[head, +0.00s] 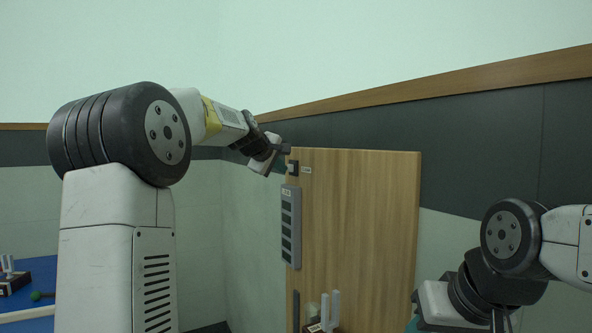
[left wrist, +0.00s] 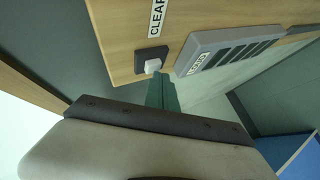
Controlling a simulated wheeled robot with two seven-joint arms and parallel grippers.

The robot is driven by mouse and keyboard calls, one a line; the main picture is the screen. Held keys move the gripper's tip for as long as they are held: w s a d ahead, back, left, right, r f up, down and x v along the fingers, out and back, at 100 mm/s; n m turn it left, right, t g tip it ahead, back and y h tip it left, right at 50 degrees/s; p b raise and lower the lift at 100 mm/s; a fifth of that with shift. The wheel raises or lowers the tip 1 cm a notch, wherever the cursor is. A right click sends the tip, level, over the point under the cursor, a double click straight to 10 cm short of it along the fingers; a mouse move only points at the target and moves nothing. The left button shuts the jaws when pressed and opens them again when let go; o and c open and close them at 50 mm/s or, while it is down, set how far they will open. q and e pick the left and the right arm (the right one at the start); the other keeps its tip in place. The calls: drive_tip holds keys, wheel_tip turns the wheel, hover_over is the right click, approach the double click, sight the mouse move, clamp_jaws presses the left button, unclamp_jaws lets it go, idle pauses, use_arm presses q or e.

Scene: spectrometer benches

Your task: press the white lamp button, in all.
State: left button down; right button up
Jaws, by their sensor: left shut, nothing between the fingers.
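The white button (left wrist: 152,66) sits on a small dark plate on a wooden panel, beside a label reading CLEAR (left wrist: 157,18). In the head view the dark button plate (head: 293,168) shows near the panel's upper left edge; the white cap is too small to make out. My left gripper (head: 278,152) is shut and empty, close to that plate. In the left wrist view its green fingers (left wrist: 162,92) end just below the button in the picture; I cannot tell whether they touch it. My right gripper (head: 455,318) is low at the right, its fingertips partly cut off.
The wooden panel (head: 360,230) stands upright in front of the wall. A grey unit with several dark slots (head: 291,228) is fixed below the button. White upright parts (head: 330,308) stand at the panel's foot. A blue bench top (head: 42,272) is at left.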

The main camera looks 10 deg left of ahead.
use_arm(q)
drive_tip(key=shift+s+a, duration=0.4)
drive_tip(key=shift+a, duration=0.05)
drive_tip(key=shift+s+a, duration=0.75)
drive_tip(key=shift+a, duration=0.3)
drive_tip(key=shift+s+a, duration=0.7)
drive_tip(key=shift+a, duration=0.3)
drive_tip(key=s+d+f+m+g, duration=0.2)
drive_tip(key=s+f+m, duration=0.2)
drive_tip(key=s, duration=0.9)
drive_tip(key=s+d+f+m+g, duration=0.2)
drive_tip(key=s+f+m, duration=0.2)
drive_tip(key=s+f, duration=0.6)
drive_tip(key=s+d+f+m+g+y, duration=0.1)
drive_tip(key=s+f+m, duration=0.3)
drive_tip(key=s, duration=1.2)
wheel_tip(320, 180, down, 4)
drive_tip(key=shift+d+r+g, duration=0.1)
drive_tip(key=shift+d+g, duration=0.55)
drive_tip(key=shift+g, duration=0.05)
